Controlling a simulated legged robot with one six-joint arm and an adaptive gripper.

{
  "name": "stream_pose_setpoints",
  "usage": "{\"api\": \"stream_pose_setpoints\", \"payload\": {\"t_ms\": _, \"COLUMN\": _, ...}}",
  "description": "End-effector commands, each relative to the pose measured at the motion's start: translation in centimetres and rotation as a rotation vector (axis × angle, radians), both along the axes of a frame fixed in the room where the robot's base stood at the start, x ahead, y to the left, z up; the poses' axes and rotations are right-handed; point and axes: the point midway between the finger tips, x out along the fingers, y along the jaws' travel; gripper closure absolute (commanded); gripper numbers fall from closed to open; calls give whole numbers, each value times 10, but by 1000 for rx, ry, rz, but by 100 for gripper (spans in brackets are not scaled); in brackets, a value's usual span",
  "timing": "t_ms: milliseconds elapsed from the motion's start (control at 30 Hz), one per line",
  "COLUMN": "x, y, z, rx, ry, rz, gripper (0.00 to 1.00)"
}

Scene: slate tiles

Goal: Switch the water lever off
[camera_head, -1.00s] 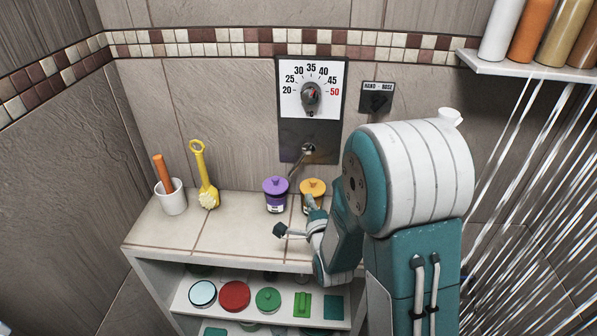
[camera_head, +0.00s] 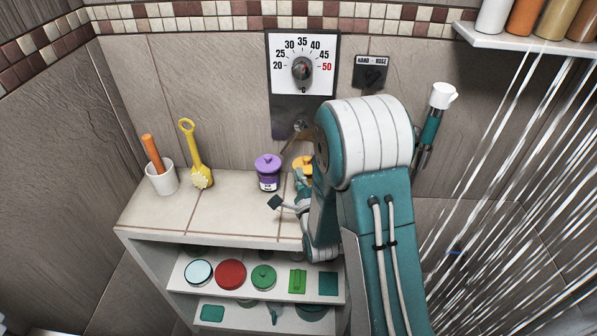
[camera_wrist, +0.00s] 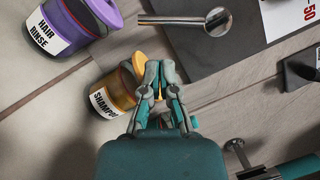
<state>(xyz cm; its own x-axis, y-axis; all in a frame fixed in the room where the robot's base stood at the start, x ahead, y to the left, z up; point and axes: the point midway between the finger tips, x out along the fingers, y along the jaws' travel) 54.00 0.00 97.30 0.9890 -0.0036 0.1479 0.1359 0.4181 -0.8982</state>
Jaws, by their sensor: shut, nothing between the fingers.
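The metal lever (camera_head: 290,140) sticks out down and left from the dark lower part of the temperature panel (camera_head: 291,113). In the wrist view the lever (camera_wrist: 180,20) is a shiny bar with a round end, above and right of my fingertips and apart from them. My gripper (camera_wrist: 153,68) is shut and empty, its tips overlapping the orange shampoo jar (camera_wrist: 118,92) in that view. In the head view my gripper (camera_head: 301,181) is low by the shelf top, below the lever, partly hidden by my arm. White water streaks fall at the right.
A purple hair rinse jar (camera_head: 268,174) stands left of the shampoo jar on the shelf unit (camera_head: 235,217). A yellow brush (camera_head: 201,160) and a white cup (camera_head: 162,180) stand further left.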

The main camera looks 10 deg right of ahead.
Motion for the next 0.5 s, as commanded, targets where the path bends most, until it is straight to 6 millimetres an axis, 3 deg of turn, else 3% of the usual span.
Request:
{"api": "stream_pose_setpoints", "payload": {"t_ms": 300, "x": 55, "y": 0, "z": 8, "rx": -1, "ry": -1, "rz": -1, "gripper": 100}}
{"api": "stream_pose_setpoints", "payload": {"t_ms": 500, "x": 69, "y": 0, "z": 10, "rx": -1, "ry": 1, "rz": 0, "gripper": 100}}
